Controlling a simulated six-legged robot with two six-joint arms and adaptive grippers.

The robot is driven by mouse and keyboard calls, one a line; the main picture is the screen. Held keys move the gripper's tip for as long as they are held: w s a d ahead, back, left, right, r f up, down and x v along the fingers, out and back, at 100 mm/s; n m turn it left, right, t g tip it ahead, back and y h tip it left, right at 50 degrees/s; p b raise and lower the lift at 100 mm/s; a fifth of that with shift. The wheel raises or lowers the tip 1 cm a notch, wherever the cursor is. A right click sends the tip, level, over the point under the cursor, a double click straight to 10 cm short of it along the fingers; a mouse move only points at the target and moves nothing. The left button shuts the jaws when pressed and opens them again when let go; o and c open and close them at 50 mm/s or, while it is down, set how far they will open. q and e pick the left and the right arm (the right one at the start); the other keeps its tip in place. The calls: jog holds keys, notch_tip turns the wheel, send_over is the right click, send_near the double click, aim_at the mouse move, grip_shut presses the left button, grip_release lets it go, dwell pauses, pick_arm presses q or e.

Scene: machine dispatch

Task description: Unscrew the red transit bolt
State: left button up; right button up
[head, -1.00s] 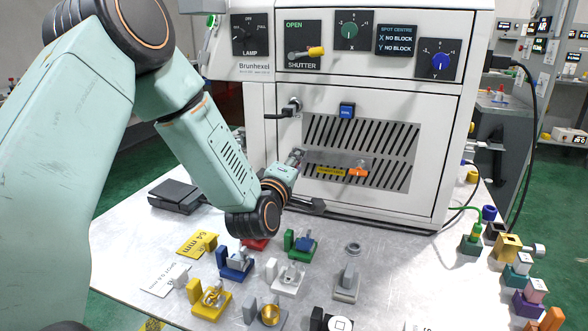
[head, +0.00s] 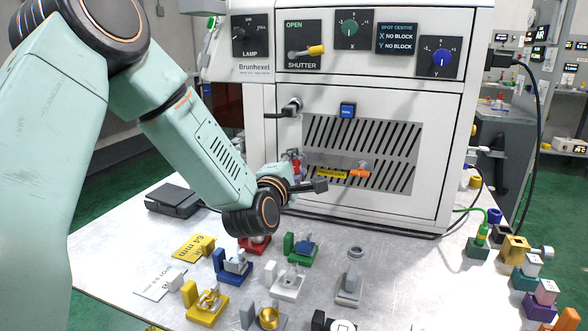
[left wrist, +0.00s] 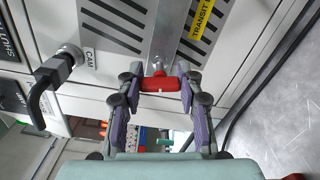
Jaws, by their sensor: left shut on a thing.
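The red transit bolt (left wrist: 160,84) sits at the end of a metal strip (left wrist: 165,40) on the machine's front, seen in the left wrist view. My left gripper (left wrist: 160,82) is shut on it, one finger on each side of the red head. In the head view, a little of the red bolt (head: 296,166) shows beside my left gripper, low at the left of the vented panel (head: 375,150). My wrist hides part of the gripper there. Whether the bolt's thread is still in the machine cannot be seen. My right gripper is not in view.
A yellow transit label (head: 332,174) and an orange part (head: 360,173) are right of the bolt. Several small coloured fixtures, such as a blue one (head: 233,268), stand on the bench below my arm.

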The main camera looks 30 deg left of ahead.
pick_arm(q)
jog(key=n+b, duration=0.1)
jog(key=n, duration=0.1)
jog(key=shift+w+a+r+n+b, duration=0.1)
jog(key=shift+r+n+b, duration=0.05)
jog(key=shift+n+b, duration=0.2)
jog(key=shift+r+n+b, duration=0.1)
jog(key=shift+n+b, duration=0.35)
jog(key=shift+n, duration=0.3)
jog(key=n+b, duration=0.2)
jog(key=n, duration=0.1)
jog(key=shift+n+b, duration=0.7)
jog(key=shift+n, duration=0.4)
jog(key=shift+r, duration=0.1)
